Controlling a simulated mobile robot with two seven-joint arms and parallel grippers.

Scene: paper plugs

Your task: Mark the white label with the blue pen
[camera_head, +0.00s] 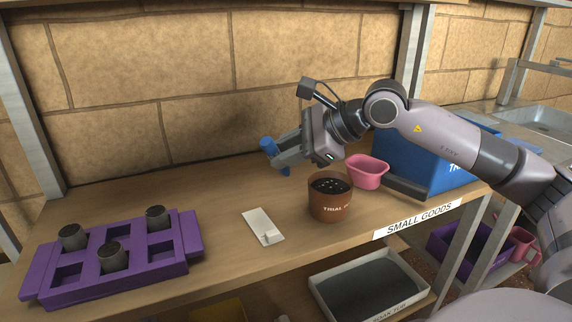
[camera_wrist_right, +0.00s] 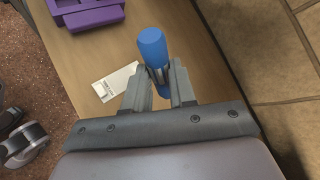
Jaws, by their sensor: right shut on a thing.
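The blue pen (camera_head: 268,145) is held in my right gripper (camera_head: 283,157), above the bench and behind the label. The right wrist view shows the blue pen (camera_wrist_right: 152,46) between the two fingers of the right gripper (camera_wrist_right: 160,82), which is shut on it. The white label (camera_head: 263,227) lies flat on the wooden bench, left of the brown pot. It also shows in the right wrist view (camera_wrist_right: 116,80), to the left of the pen and apart from it. It has a small raised or printed patch at one end. My left gripper is not in view.
A purple tray (camera_head: 190,237) with several dark plugs stands at the left. A brown pot of soil (camera_head: 330,205), a pink pot (camera_head: 367,172) and a blue bin (camera_head: 440,165) stand at the right. The bench (camera_head: 215,200) around the label is clear.

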